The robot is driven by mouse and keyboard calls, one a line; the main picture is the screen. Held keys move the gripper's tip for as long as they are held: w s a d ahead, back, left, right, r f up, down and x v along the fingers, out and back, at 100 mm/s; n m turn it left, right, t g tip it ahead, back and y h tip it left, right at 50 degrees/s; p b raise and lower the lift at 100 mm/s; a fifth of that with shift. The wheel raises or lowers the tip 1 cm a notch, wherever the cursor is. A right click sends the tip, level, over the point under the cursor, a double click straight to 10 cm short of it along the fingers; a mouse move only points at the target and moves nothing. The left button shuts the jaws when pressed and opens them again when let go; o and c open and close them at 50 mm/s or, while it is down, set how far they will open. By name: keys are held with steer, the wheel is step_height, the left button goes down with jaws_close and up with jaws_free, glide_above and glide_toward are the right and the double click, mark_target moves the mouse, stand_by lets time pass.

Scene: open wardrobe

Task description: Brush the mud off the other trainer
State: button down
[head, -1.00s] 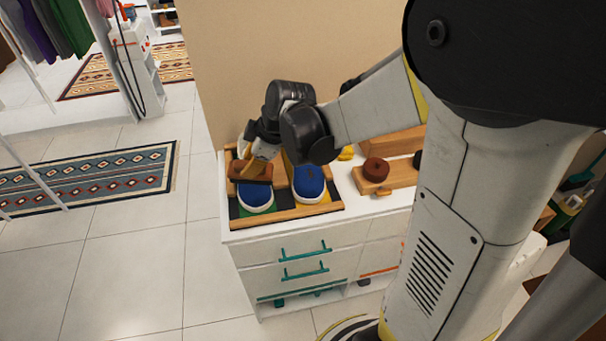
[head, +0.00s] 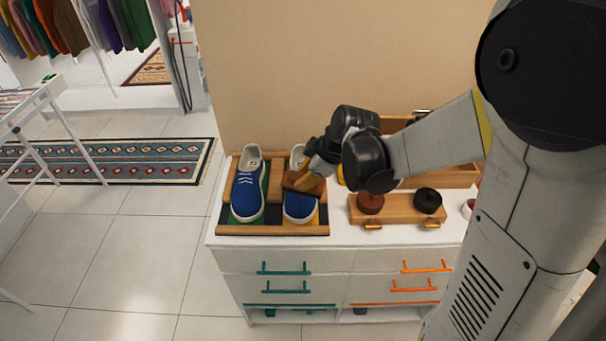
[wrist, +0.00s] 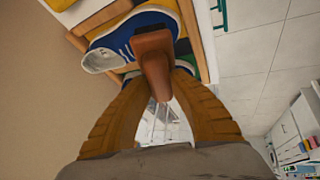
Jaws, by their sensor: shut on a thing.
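Two blue trainers with white soles sit in a wooden rack (head: 275,230) on the white cabinet. The left trainer (head: 247,190) lies on a green patch and looks clean. The right trainer (head: 298,207) lies on a yellow patch, partly hidden by the brush and my arm. My gripper (head: 306,179) is shut on a brown wooden brush (head: 292,181), which lies over the middle of the right trainer. In the wrist view, the brush (wrist: 154,62) is between my fingers and overlaps the blue trainer (wrist: 115,42). Brush contact and mud on this trainer cannot be told.
Right of the rack, a wooden tray (head: 398,212) holds a brown round item (head: 370,203) and a black one (head: 428,200). A wooden box (head: 455,175) stands behind. The wall (head: 270,80) is close behind the cabinet. Open floor (head: 120,260) lies left.

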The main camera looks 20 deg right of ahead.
steer(key=b+x, duration=0.2)
steer(key=x, duration=0.1)
steer(key=b+x, duration=0.2)
steer(key=shift+s+d+f, duration=0.25)
steer(key=shift+s+f, duration=0.1)
steer(key=shift+f, duration=0.1)
steer(key=shift+w+d+f, duration=0.1)
steer(key=shift+f, duration=0.1)
steer(key=shift+w+d+f+b, duration=0.1)
steer(key=shift+w+f+b, duration=0.1)
steer(key=shift+f+b, duration=0.7)
steer(key=shift+r, duration=0.1)
